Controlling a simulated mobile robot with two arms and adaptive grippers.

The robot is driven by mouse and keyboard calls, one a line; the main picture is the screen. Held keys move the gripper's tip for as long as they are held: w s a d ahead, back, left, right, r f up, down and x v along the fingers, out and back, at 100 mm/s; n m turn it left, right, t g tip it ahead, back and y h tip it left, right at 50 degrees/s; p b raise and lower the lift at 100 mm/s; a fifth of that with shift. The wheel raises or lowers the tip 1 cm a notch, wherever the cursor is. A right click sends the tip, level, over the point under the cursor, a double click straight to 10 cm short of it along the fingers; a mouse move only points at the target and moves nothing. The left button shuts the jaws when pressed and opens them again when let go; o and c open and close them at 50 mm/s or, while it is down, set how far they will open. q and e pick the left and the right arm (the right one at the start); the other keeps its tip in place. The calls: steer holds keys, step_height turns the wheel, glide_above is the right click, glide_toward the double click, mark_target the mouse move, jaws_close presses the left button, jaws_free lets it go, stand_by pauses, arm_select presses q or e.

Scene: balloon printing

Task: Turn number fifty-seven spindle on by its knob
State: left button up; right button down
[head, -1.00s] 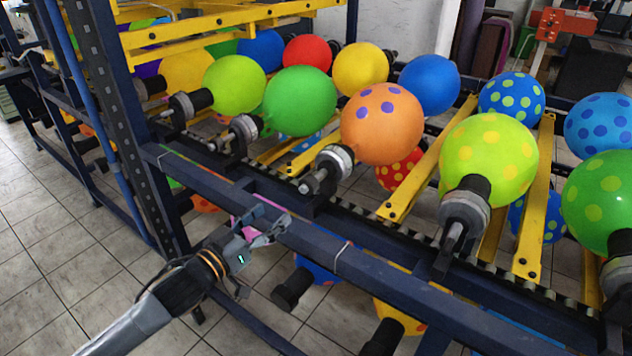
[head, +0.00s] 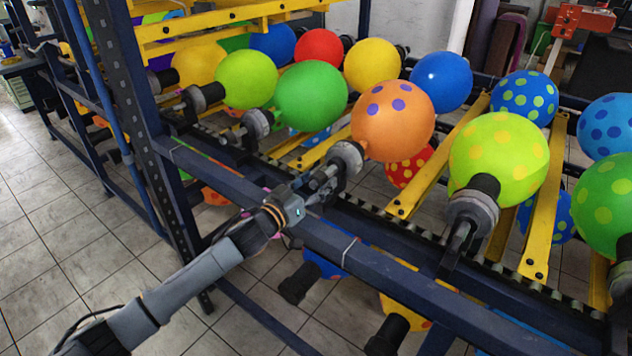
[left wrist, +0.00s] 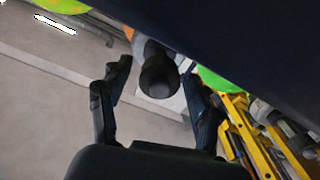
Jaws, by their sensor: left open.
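A spindle (head: 346,157) with a pale collar bears an orange balloon with purple dots (head: 393,121). No number can be read on any spindle. My left gripper (head: 322,181) is at the near end of this spindle, above the dark blue front rail. In the left wrist view a dark round knob end (left wrist: 158,78) lies between the open fingers of my left gripper (left wrist: 156,72), with gaps at both sides. Whether the fingertips reach past the knob is unclear. My right gripper is not in view.
The blue front rail (head: 400,277) runs close under my left gripper. A lime balloon with yellow dots (head: 498,158) sits on the spindle to the right, a green balloon (head: 311,96) to the left. A dark upright post (head: 140,130) stands left. Tiled floor is clear at lower left.

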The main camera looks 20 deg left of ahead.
arm_select(q)
steer(key=c, duration=1.1)
steer(key=shift+c, duration=0.2)
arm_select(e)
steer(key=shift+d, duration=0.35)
arm_select(q)
steer(key=shift+m, duration=0.3)
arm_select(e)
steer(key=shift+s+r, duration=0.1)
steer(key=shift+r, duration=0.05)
arm_select(q)
steer(key=m+p, duration=0.1)
steer(key=m, duration=0.2)
steer(key=shift+r+m+p, duration=0.1)
steer(key=shift+m+p, duration=0.2)
steer(key=shift+p, duration=0.1)
steer(key=m+p, duration=0.1)
steer(key=m, duration=0.3)
steer(key=shift+m, duration=0.3)
steer(key=m, duration=0.8)
steer(key=shift+d+m+p, duration=0.1)
steer(key=shift+m+p, duration=0.2)
steer(key=shift+p, duration=0.05)
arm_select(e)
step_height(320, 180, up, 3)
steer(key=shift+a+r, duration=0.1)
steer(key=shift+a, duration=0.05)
arm_select(q)
steer(key=shift+m, duration=0.3)
